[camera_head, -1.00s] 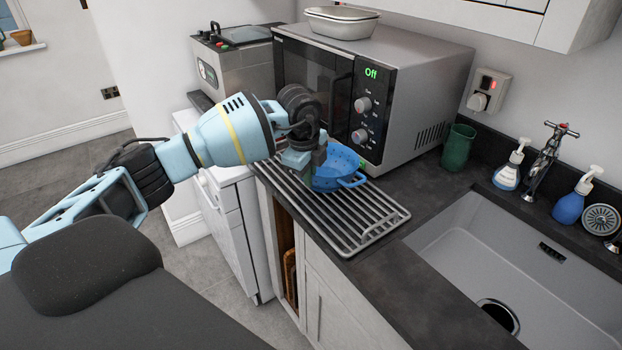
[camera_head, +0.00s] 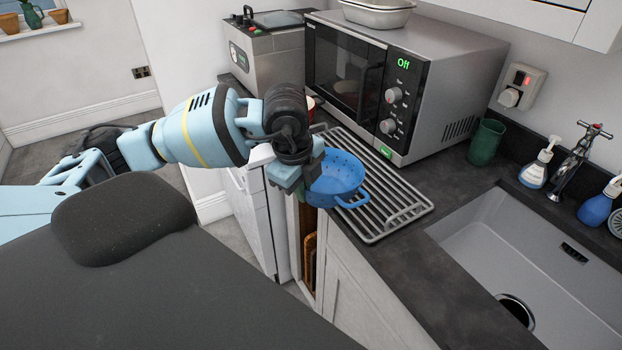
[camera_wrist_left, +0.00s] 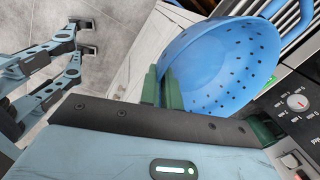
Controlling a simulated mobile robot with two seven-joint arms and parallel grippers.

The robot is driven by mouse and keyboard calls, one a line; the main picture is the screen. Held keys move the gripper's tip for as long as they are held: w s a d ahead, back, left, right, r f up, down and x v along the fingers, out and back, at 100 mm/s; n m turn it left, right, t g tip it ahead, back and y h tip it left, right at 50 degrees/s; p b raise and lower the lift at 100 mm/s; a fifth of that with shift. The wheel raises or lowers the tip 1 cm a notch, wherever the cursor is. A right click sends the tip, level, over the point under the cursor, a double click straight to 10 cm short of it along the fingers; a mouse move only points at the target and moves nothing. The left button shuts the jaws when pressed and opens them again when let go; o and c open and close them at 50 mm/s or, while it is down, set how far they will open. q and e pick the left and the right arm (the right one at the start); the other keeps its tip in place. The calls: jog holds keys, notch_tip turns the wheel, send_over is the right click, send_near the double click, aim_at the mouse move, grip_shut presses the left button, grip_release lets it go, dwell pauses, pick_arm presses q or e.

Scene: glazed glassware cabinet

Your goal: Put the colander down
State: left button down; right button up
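The blue colander (camera_head: 338,172) is a round bowl with holes and a loop handle at its front. In the left wrist view, the green fingers (camera_wrist_left: 163,90) close together on the rim of the colander (camera_wrist_left: 225,65). The colander overlaps the left part of the metal draining rack (camera_head: 398,208) and the counter's front edge. I cannot tell whether its base touches anything. My right gripper is not in view.
A microwave (camera_head: 440,85) showing "Off" stands behind the rack, with a white dish (camera_head: 378,14) on top. A sink (camera_head: 520,260) is to the right, with a green cup (camera_head: 486,142) and soap bottles behind it. The rack's right part is bare.

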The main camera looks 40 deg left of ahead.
pick_arm(q)
jog(key=shift+s, duration=0.3)
jog(key=shift+d, duration=0.1)
